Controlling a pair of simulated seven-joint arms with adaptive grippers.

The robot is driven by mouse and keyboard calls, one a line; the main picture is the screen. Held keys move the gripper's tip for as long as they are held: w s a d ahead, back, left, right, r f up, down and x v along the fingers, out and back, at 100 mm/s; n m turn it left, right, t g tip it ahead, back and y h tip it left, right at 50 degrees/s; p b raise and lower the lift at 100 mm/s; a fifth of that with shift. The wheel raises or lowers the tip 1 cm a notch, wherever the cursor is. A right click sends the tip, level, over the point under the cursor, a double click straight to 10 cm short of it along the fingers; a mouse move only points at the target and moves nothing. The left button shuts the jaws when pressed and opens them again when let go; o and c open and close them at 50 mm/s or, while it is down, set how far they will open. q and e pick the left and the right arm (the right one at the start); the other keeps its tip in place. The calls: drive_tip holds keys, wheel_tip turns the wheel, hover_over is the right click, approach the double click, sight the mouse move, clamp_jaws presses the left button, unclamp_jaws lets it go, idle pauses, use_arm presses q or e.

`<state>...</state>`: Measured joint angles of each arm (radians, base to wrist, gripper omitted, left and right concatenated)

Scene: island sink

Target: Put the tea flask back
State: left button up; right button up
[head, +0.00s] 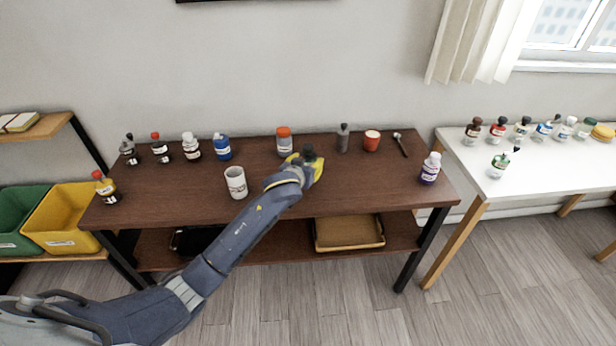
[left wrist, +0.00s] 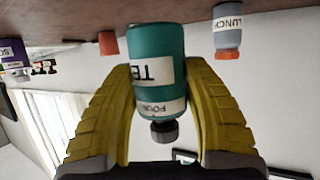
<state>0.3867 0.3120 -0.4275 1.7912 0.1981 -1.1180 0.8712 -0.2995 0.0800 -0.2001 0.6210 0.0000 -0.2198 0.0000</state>
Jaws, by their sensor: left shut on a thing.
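The tea flask is a green bottle with a dark cap and a white label whose visible letters begin "TE". In the left wrist view, which is upside down, the tea flask (left wrist: 160,60) stands between the two yellow fingers of my left gripper (left wrist: 165,105). The fingers are shut on its sides. In the head view my left gripper (head: 306,168) is over the middle of the brown table, and mostly the flask's dark cap (head: 308,151) shows above it. The flask looks upright; I cannot tell whether its base touches the tabletop. My right gripper is not in view.
The brown table (head: 210,195) holds a white mug (head: 236,182), an orange-lidded lunch jar (head: 284,141), a grey bottle (head: 343,138), a red cup (head: 372,141) and a purple-labelled bottle (head: 431,168). Several bottles line its back left. A white table (head: 540,180) stands right. Front-right tabletop is clear.

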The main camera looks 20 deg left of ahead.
use_arm(q)
drive_tip(key=shift+f, duration=2.85)
drive_tip(key=shift+f, duration=0.1)
drive_tip(key=o, duration=1.3)
drive_tip(key=shift+c, duration=0.2)
drive_tip(key=v, duration=1.2)
